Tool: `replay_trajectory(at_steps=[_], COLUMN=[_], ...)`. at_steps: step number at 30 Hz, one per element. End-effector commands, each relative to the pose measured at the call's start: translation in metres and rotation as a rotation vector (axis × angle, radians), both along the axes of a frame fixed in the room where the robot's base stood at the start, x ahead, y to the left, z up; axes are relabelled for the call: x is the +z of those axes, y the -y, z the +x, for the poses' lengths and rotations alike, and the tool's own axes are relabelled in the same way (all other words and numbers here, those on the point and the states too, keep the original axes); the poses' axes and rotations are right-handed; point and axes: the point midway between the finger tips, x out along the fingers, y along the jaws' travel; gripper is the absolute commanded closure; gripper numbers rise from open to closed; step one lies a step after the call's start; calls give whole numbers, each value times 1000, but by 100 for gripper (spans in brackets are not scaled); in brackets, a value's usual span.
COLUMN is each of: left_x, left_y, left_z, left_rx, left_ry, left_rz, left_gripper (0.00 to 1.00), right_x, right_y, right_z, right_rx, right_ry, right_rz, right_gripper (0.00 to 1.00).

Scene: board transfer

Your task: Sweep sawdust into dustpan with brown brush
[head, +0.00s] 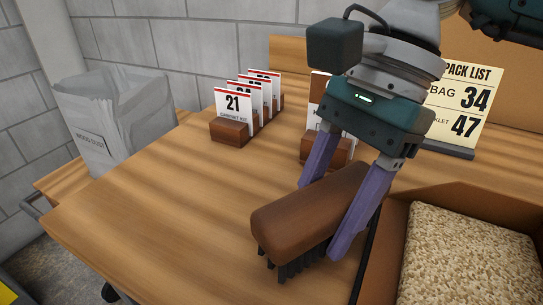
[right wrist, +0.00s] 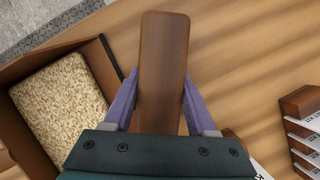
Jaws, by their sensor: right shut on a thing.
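The brown brush (head: 300,213) has a wooden-looking body with dark bristles pointing down. My right gripper (head: 322,218) is shut on it, with a purple finger on either side. The bristles are at or just above the wooden table (head: 165,195); I cannot tell if they touch. In the right wrist view, the brush (right wrist: 163,65) lies lengthwise between the fingers. I cannot make out loose sawdust or a dustpan in either view. My left gripper is not in view.
A cardboard box (head: 395,215) holding a beige granular block (head: 468,258) stands at the right. Numbered cards in wooden holders (head: 230,131) stand at the back. A grey bag (head: 115,120) is beyond the left edge. The table's left part is clear.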

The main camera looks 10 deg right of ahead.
Motion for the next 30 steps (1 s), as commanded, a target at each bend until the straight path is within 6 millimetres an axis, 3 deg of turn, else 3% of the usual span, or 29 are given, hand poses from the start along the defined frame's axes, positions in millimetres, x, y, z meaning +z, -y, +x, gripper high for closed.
replay_trajectory(at_steps=[1, 12, 30], left_x=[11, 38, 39], left_y=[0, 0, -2], left_z=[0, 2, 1], left_rx=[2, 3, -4], left_ry=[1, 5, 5], left_rz=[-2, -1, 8], left_gripper=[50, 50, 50], right_x=[21, 64, 69], right_y=[0, 1, 1], right_z=[3, 6, 6], right_rx=[-1, -16, -18], right_ry=[10, 8, 7], right_rz=[2, 4, 3], right_gripper=[100, 100, 100])
